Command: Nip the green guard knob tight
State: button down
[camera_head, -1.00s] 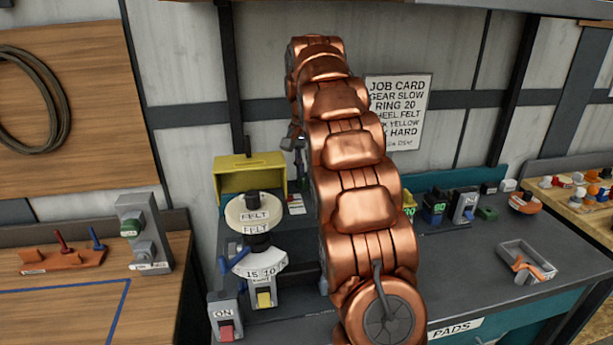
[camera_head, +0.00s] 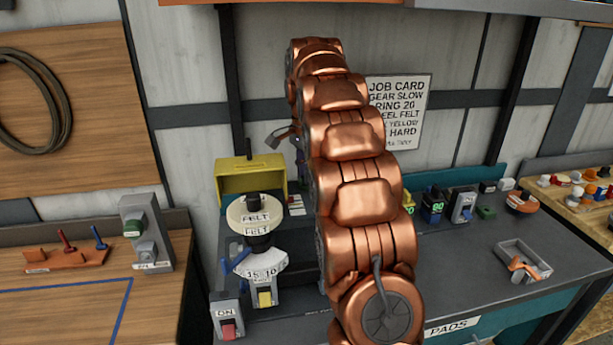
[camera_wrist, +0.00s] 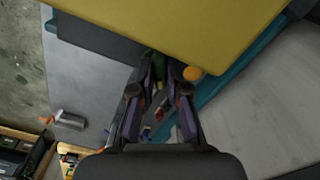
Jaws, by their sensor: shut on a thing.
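The yellow guard (camera_head: 250,180) stands behind the felt wheel (camera_head: 252,214) in the head view, and its broad yellow face (camera_wrist: 190,25) fills the top of the wrist view. The green knob (camera_wrist: 152,57) is a small dark green patch at the guard's lower edge, between my fingertips. My gripper (camera_wrist: 162,66) is shut on it, with both fingers pointing up at it. The fingers hide most of the knob, so its seating cannot be told.
An orange ball-shaped thing (camera_wrist: 192,73) sits just right of the fingertips. A job card (camera_head: 405,105) hangs behind my arm. An open grey tray (camera_head: 525,262) stands on the right bench.

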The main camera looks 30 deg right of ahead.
jog(key=shift+m, duration=0.3)
jog(key=shift+m, duration=1.7)
jog(key=shift+m+p, duration=0.3)
jog(key=shift+m, duration=1.4)
jog(key=shift+m, duration=1.7)
